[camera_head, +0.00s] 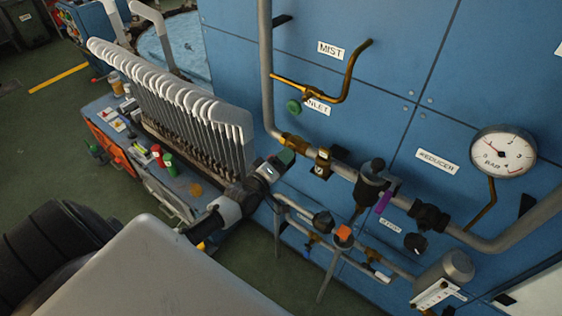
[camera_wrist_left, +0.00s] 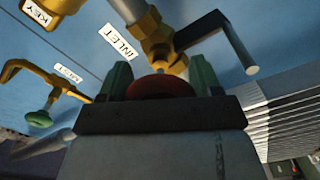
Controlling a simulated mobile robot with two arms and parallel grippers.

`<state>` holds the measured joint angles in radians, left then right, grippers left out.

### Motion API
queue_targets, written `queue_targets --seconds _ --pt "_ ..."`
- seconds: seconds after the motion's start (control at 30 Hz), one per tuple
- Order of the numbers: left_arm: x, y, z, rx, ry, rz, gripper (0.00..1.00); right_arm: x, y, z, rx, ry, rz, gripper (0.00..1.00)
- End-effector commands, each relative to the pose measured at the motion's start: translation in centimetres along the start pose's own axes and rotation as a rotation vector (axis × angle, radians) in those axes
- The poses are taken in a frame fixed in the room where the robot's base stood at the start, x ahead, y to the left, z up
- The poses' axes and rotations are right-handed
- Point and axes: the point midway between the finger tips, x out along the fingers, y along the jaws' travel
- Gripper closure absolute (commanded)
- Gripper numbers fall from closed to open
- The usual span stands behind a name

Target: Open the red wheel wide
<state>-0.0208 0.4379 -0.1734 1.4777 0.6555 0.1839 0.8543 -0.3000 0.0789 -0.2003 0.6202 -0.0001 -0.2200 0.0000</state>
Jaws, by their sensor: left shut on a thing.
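The red wheel (camera_wrist_left: 162,86) shows in the left wrist view as a dark red disc in front of a brass fitting (camera_wrist_left: 154,38). My left gripper (camera_wrist_left: 162,84) has its green-tipped fingers on either side of the wheel and is shut on it. My right gripper is in neither view.
A blue panel (camera_head: 365,60) carries grey pipes, brass fittings and a pressure gauge (camera_head: 503,152). A brass mist pipe with a green knob (camera_head: 294,106) is just above.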

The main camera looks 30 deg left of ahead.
Motion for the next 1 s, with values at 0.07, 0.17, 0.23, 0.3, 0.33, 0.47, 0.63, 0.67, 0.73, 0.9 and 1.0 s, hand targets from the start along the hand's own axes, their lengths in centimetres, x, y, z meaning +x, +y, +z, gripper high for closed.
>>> queue_targets --seconds 0.07,0.17,0.23,0.3,0.33,0.47,0.63,0.67,0.73,0.9,1.0 --pt "-0.09 -0.27 0.26 -0.059 -0.004 -0.004 0.59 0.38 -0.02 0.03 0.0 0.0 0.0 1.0" --pt "-0.1 -0.21 0.25 -0.126 -0.004 -0.004 0.59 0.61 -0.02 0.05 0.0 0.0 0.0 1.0" --pt "-0.09 -0.17 0.25 -0.165 -0.004 -0.004 0.59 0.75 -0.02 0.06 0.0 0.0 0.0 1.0" --pt "-0.1 -0.16 0.25 -0.2 -0.004 -0.004 0.59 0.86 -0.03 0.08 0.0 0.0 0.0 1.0" --pt "-0.1 -0.16 0.25 -0.212 -0.004 -0.005 0.59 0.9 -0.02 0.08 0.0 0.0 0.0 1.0" --pt "-0.1 -0.14 0.24 -0.256 -0.005 -0.006 0.59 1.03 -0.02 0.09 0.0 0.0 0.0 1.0" --pt "-0.11 -0.1 0.23 -0.284 -0.005 -0.006 0.59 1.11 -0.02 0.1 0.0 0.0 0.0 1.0" --pt "-0.11 -0.09 0.23 -0.287 -0.005 -0.006 0.59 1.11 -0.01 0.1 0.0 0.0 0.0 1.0" --pt "-0.11 -0.09 0.23 -0.292 -0.005 -0.006 0.59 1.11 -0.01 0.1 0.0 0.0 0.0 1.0" --pt "-0.11 -0.07 0.23 -0.295 -0.005 -0.006 0.59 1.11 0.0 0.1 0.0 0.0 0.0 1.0" --pt "-0.11 -0.07 0.24 -0.295 -0.005 -0.006 0.59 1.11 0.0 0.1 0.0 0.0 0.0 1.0"
